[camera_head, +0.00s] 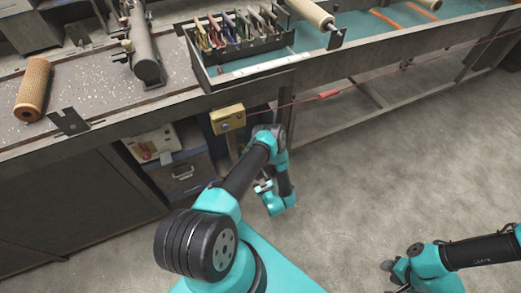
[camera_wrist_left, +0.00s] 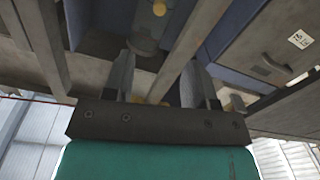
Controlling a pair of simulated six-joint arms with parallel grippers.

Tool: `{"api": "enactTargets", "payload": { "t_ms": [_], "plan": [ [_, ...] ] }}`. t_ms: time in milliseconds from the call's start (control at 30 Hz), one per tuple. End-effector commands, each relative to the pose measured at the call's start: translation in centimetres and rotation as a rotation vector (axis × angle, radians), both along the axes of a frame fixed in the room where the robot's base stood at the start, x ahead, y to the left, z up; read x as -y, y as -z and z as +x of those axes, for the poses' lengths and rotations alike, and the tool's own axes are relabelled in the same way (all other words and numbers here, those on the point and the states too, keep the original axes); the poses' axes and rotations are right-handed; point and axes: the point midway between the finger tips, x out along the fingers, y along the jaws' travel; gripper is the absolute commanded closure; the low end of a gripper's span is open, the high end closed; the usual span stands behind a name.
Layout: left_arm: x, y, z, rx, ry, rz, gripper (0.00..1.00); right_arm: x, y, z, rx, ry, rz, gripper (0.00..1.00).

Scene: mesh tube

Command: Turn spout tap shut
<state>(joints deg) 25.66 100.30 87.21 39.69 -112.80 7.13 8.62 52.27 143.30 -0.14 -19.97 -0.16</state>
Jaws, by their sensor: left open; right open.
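I cannot tell for certain which fitting is the spout tap. My left gripper (camera_wrist_left: 160,78) is open in the left wrist view, with nothing clearly held between its two fingers. It faces the underside of the bench. My right gripper (camera_head: 391,274) is open and low at the lower right of the head view, over the floor and far from the bench.
A brown mesh tube (camera_head: 33,88) lies on the bench (camera_head: 90,75) at the left. A yellow box (camera_head: 228,118) hangs on the bench front. The floor (camera_head: 400,160) at right is clear.

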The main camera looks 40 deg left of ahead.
Motion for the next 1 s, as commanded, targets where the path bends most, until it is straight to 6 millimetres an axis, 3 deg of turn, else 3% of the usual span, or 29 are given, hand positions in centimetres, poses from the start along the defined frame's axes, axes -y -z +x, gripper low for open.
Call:
{"api": "enactTargets", "payload": {
  "t_ms": [567,1000],
  "plan": [
    [-0.9,0.0,0.1,0.009,-0.013,0.02,0.48,0.0,0.0,0.0,0.0,0.0,0.0,0.57],
    [-7.0,0.0,2.8,0.01,-0.014,0.019,0.48,0.0,0.0,0.0,0.0,0.0,0.0,0.57]
  ]
}}
